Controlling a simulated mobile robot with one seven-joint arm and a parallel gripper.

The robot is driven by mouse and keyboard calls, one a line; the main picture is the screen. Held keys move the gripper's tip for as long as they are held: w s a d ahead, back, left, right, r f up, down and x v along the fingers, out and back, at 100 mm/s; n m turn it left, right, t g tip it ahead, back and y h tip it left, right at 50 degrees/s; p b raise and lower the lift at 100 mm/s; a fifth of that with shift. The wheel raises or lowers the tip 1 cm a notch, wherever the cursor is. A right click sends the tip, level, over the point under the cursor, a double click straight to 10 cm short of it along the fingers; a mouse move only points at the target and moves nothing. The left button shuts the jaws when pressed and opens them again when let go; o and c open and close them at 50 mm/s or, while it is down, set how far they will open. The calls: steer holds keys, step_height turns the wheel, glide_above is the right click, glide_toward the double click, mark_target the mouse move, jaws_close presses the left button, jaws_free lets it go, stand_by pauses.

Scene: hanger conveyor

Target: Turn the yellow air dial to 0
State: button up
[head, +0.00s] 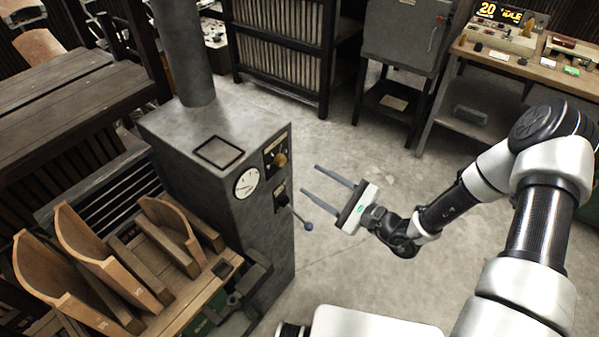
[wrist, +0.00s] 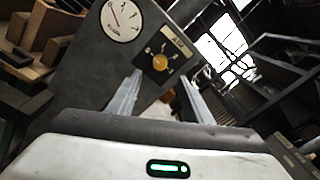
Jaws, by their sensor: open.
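The yellow air dial (head: 280,159) sits on a dark plate on the front face of a grey cabinet (head: 215,205). In the wrist view the dial (wrist: 160,63) lies under an "AIR" label, with small marks around it that are too small to read surely. My gripper (head: 316,182) is open and empty in front of the cabinet, apart from the dial. In the wrist view its two fingers (wrist: 160,92) reach up toward the cabinet face, with the dial beyond and between their tips.
A round white gauge (head: 246,183) is left of the dial. A lever with a ball end (head: 308,226) sticks out below it. Curved wooden pieces (head: 95,255) stand on a bench at lower left. The concrete floor (head: 360,255) around my gripper is clear.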

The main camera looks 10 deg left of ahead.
steer(key=v, duration=0.7)
steer(key=shift+d, duration=0.2)
steer(key=shift+s, duration=0.15)
steer(key=s+r+n+g+h+p, duration=0.2)
steer(key=s+r+n+g+h, duration=0.4)
steer(key=s+r+n+g, duration=0.7)
steer(key=s+d+r+n+t+h+p, duration=0.3)
steer(key=d+r+t+h, duration=0.7)
steer(key=d+r, duration=0.6)
step_height(320, 180, up, 3)
steer(key=shift+s+r+t, duration=0.1)
steer(key=shift+s+t, duration=0.3)
steer(key=shift+s, duration=0.15)
